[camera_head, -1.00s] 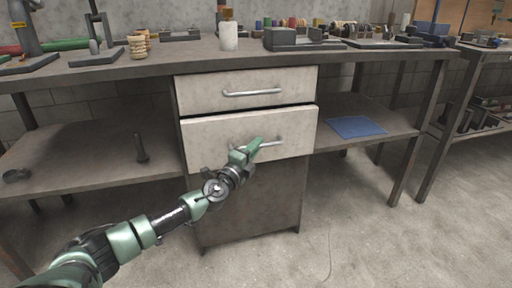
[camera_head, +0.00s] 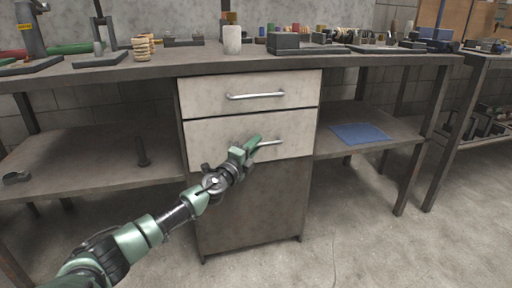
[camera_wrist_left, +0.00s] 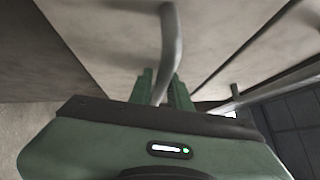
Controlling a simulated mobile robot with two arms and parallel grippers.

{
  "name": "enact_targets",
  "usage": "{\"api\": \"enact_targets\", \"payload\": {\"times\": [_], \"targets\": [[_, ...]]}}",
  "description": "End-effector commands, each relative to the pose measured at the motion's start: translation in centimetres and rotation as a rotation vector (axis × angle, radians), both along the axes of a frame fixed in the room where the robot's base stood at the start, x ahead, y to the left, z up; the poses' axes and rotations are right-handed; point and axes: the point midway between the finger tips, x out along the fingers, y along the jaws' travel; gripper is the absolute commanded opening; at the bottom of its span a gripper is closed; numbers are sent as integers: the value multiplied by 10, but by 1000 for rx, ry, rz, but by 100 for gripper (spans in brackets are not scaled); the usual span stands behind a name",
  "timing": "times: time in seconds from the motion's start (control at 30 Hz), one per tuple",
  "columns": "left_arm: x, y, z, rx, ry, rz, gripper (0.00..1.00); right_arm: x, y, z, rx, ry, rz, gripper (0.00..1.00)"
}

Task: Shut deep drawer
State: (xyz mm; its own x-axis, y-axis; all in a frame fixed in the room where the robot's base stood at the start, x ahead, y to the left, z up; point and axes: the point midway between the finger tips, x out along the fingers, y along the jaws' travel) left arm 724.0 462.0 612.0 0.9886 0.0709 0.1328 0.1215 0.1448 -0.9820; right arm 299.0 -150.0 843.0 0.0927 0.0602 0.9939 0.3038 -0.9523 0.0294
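The deep drawer (camera_head: 208,147) is the lower, taller pale front under the workbench, below a shallower drawer (camera_head: 205,98). Its front looks about flush with the drawer above. Its metal bar handle (camera_head: 271,142) also shows in the left wrist view (camera_wrist_left: 172,40). My left gripper (camera_head: 250,146) is at the left part of this handle. In the left wrist view its two green fingers (camera_wrist_left: 163,90) stand close together with the bar between them, so it looks shut on the handle. The fingertips partly hide the handle. My right gripper is not in view.
The workbench top (camera_head: 210,60) holds a white cylinder (camera_head: 232,39), clamps and small parts. A side shelf at the left holds a dark upright bolt-like piece (camera_head: 142,152). A blue sheet (camera_head: 360,133) lies on the right shelf. The floor in front is clear.

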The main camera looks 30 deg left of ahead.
Motion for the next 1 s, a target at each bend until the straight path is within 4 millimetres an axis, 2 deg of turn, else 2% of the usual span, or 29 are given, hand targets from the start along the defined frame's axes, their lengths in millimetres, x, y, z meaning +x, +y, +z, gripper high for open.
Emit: {"api": "enact_targets", "payload": {"times": [0.37,0.53,0.8,1.0], "targets": [[-3,0,0,-1,0,1,22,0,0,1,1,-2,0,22],[-23,-2,-3,1,3,0,22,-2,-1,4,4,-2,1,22],[-63,-5,-9,0,2,-1,22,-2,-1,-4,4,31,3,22],[-77,-6,-9,0,-1,0,22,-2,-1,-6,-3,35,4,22]]}}
